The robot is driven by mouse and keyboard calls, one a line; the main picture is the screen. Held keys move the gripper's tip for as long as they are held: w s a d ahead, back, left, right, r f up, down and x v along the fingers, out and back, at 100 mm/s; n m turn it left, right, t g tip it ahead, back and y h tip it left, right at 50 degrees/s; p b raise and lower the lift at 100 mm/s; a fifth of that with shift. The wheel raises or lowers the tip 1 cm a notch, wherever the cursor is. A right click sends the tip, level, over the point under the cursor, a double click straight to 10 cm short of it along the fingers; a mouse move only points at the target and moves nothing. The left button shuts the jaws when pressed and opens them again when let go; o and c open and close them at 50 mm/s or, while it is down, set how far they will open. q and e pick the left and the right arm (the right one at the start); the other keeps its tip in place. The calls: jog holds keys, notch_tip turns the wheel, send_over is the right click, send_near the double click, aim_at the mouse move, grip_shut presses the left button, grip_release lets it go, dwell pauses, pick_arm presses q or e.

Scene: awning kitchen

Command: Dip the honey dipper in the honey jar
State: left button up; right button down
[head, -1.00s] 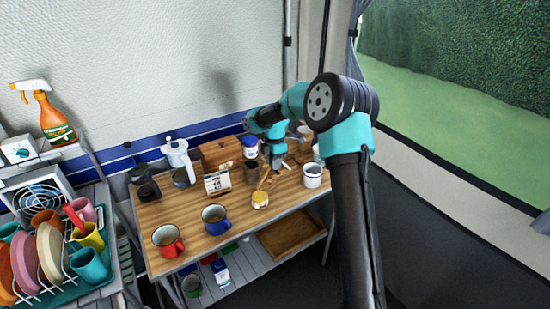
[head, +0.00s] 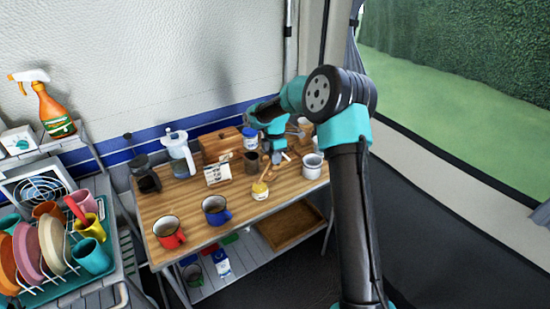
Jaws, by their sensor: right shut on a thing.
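The small honey jar (head: 260,191), with yellow contents, stands near the front edge of the wooden table, right of the blue mug. My right gripper (head: 277,159) is above the table, behind and slightly right of the jar. It is shut on a thin wooden stick, which looks like the honey dipper (head: 265,174). The dipper slants down and left toward the jar's top. Whether its head is inside the jar or just above it is too small to tell. My left gripper is out of view.
A red mug (head: 169,232) and a blue mug (head: 215,210) stand left of the jar. A white mug (head: 312,167) is to its right, a dark brown cup (head: 251,162) behind it.

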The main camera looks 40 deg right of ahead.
jog(key=shift+f, duration=0.9)
dwell(1.4)
jog(key=shift+r, duration=0.1)
jog(key=shift+r, duration=3.45)
jog(key=w+a+f+m, duration=0.1)
jog(key=w+a+m, duration=0.2)
jog(key=a+m, duration=0.5)
jog(key=w+a+f+m+t, duration=0.1)
jog(key=w+a+m, duration=0.3)
jog(key=a, duration=1.2)
jog(key=m, duration=0.3)
jog(key=shift+w+a+m+y, duration=0.25)
jog(key=shift+a+m+y, duration=0.05)
jog(key=shift+a+m, duration=0.1)
